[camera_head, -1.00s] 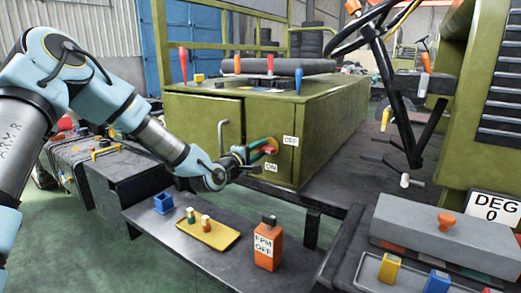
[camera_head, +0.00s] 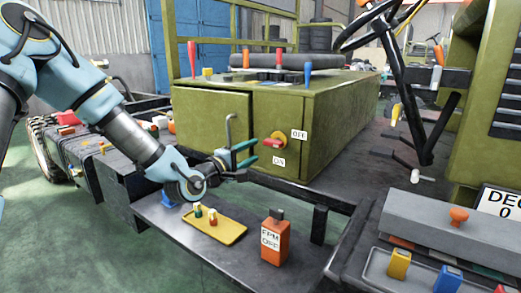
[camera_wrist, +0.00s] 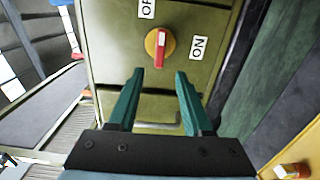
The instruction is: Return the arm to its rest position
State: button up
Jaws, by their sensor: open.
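My gripper (camera_head: 250,153) is in front of the green cabinet (camera_head: 320,125), to the left of the rotary switch. Its two green fingers are apart with nothing between them, as the wrist view also shows (camera_wrist: 159,75). The switch has a red handle (camera_head: 271,143) on a round yellow base (camera_head: 281,139). In the wrist view the red handle (camera_wrist: 160,50) lies beyond the fingertips, apart from them. An OFF label (camera_head: 299,134) and an ON label (camera_head: 279,162) are beside the switch. My arm reaches in from the left.
A grey shelf (camera_head: 195,245) below my gripper holds a yellow tray (camera_head: 235,237) with small blocks and an orange FPM OFF box (camera_head: 275,248). A cabinet handle (camera_head: 229,128) stands close to my gripper. A steering wheel (camera_head: 375,28) is at upper right.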

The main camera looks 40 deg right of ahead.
jog(key=shift+v, duration=0.95)
jog(key=w+a+f+m+y+p, duration=0.1)
jog(key=w+a+y+p, duration=0.2)
jog(key=a, duration=0.5)
jog(key=w+a+f+m+t+y+p, duration=0.1)
jog(key=w+a+f+m+y, duration=0.2)
jog(key=a, duration=0.4)
jog(key=w+a+y+p, duration=0.25)
jog(key=a+y, duration=0.25)
jog(key=a, duration=0.3)
jog(key=s+a+r+g+y+p, duration=0.1)
jog(key=s+a+r+y, duration=0.1)
jog(key=a, duration=0.6)
jog(key=s+a+r+g+y+p, duration=0.1)
jog(key=s+a+r+y, duration=0.1)
jog(key=a, duration=0.7)
jog(key=s+a+r+g+y+p, duration=0.2)
jog(key=s+a, duration=0.3)
jog(key=a, duration=0.3)
jog(key=shift+s+a+r, duration=0.2)
jog(key=shift+s+r, duration=0.2)
jog(key=shift+r, duration=0.5)
jog(key=shift+w, duration=0.1)
jog(key=shift+c, duration=0.2)
